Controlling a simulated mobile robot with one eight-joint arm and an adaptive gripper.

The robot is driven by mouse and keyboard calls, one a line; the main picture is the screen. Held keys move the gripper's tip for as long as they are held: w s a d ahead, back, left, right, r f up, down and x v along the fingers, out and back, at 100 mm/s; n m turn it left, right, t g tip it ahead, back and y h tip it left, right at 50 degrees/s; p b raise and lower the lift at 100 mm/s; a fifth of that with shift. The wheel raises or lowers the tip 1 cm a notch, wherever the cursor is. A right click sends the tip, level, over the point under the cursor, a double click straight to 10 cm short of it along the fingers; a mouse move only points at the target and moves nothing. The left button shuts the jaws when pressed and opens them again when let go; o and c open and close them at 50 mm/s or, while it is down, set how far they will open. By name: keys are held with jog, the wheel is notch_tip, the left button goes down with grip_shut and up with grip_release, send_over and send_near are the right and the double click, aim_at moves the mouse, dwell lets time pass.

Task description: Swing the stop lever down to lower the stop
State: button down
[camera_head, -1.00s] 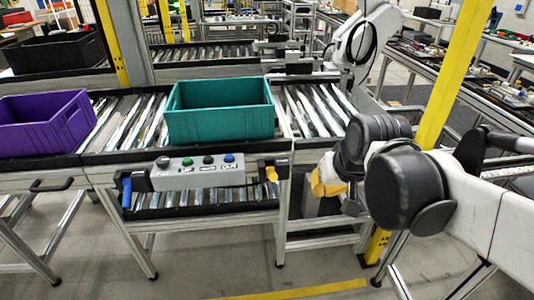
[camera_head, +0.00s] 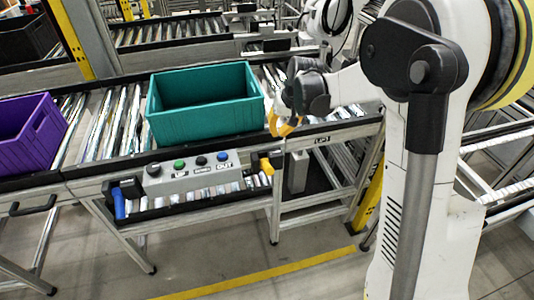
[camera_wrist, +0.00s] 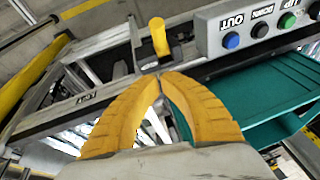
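Two levers flank the control box in the head view: a yellow lever (camera_head: 266,165) at its right end and a blue lever (camera_head: 119,203) at its left end. I cannot read which one is marked as the stop lever. The yellow lever, seen in the wrist view (camera_wrist: 159,37), stands just beyond my fingertips. My gripper (camera_head: 279,133) is above and slightly right of the yellow lever, apart from it. In the wrist view its yellow fingers (camera_wrist: 161,77) meet at the tips with nothing between them. The stop itself cannot be made out.
The grey control box (camera_head: 192,173) carries several buttons on the conveyor's front edge. A teal crate (camera_head: 205,126) sits on the rollers left of my gripper, with a purple crate (camera_head: 32,141) farther left. A yellow post (camera_head: 369,199) stands at the right. The floor in front is clear.

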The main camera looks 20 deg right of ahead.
jog(key=shift+s, duration=0.1)
jog(key=b, duration=0.4)
send_over(271, 159)
notch_tip(271, 159, down, 10)
jog(key=shift+s+a+f+b, duration=0.15)
jog(key=shift+s+f+b, duration=0.05)
jog(key=shift+s+f, duration=0.3)
jog(key=shift+s+a+f+b, duration=0.15)
jog(key=shift+s+f+b, duration=0.05)
jog(key=shift+s+f, duration=0.3)
jog(key=shift+s+a+f, duration=0.15)
jog(key=shift+s+f, duration=0.2)
jog(key=shift+f, duration=0.15)
jog(key=shift+f, duration=0.1)
